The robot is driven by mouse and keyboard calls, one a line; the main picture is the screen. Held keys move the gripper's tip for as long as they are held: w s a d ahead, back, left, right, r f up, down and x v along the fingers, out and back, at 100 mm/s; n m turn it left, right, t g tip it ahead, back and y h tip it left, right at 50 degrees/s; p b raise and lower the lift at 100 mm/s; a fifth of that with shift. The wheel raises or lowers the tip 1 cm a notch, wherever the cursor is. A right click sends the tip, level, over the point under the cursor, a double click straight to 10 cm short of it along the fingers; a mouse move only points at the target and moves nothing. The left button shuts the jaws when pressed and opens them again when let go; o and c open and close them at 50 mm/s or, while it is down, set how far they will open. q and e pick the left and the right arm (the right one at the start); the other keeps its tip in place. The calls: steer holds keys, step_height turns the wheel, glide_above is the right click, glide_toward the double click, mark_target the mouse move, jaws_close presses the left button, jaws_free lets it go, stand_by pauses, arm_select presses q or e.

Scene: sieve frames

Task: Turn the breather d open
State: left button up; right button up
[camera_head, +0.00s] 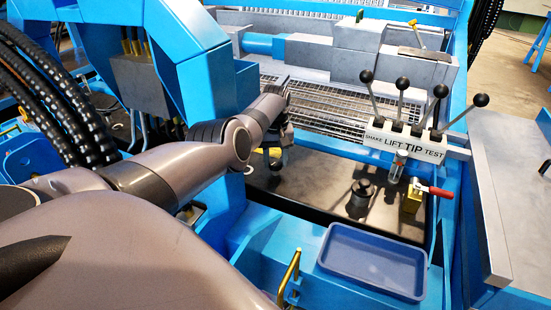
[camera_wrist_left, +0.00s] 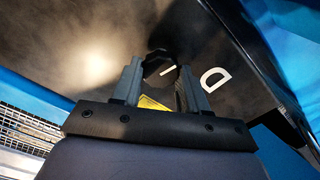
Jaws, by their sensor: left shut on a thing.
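Breather d is a black faceted knob with a white pointer line (camera_wrist_left: 160,62) in the left wrist view. It sits on a dark panel beside a white letter D (camera_wrist_left: 213,79). My left gripper (camera_wrist_left: 161,75) has one finger on each side of the knob and is shut on it. In the head view my left gripper (camera_head: 273,160) points down at the dark panel (camera_head: 315,180), and the knob cannot be made out there. A yellow patch (camera_wrist_left: 152,103) shows between the fingers. My right gripper is not in view.
A lever block (camera_head: 405,141) labelled SHAKE, LIFT, TIP, TEST with several black-knobbed levers stands to the right. A red-handled valve (camera_head: 434,192), a dark round fitting (camera_head: 361,198) and a blue tray (camera_head: 373,262) are nearby. A metal grating (camera_head: 340,110) lies behind.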

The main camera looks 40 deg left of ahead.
mark_target(275, 162)
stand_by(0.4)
arm_select(q)
steer(key=o, duration=1.1)
steer(key=shift+c, duration=0.2)
steer(key=shift+r, duration=0.25)
step_height(275, 162, up, 5)
steer(key=p, duration=0.4)
steer(key=shift+r, duration=0.2)
steer(key=shift+r+p, duration=0.3)
steer(key=shift+r, duration=0.3)
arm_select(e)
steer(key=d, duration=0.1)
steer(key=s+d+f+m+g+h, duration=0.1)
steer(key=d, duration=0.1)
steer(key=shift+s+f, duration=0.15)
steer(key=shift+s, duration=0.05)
